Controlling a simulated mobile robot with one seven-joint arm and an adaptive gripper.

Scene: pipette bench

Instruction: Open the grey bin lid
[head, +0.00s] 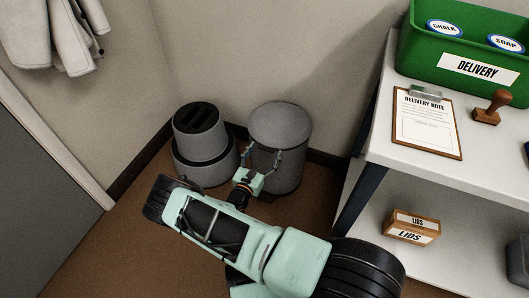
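The grey bin (290,170) is an upright cylinder on the floor by the wall. Its round grey lid (280,122) lies flat on top and looks closed. My gripper (266,147) is in front of the bin's upper side, just below the lid's front edge. Its two fingers are spread apart with nothing visible between them. I cannot tell whether the fingertips touch the bin. The gripper and my arm hide part of the bin's front and its lower left.
A grey stepped cylinder (206,158) with a slotted dark top stands close left of the bin. A white shelf unit (378,150) stands to the right, bearing a green delivery crate (420,62), a clipboard (428,122) and a stamp (490,108). A coat (50,35) hangs upper left.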

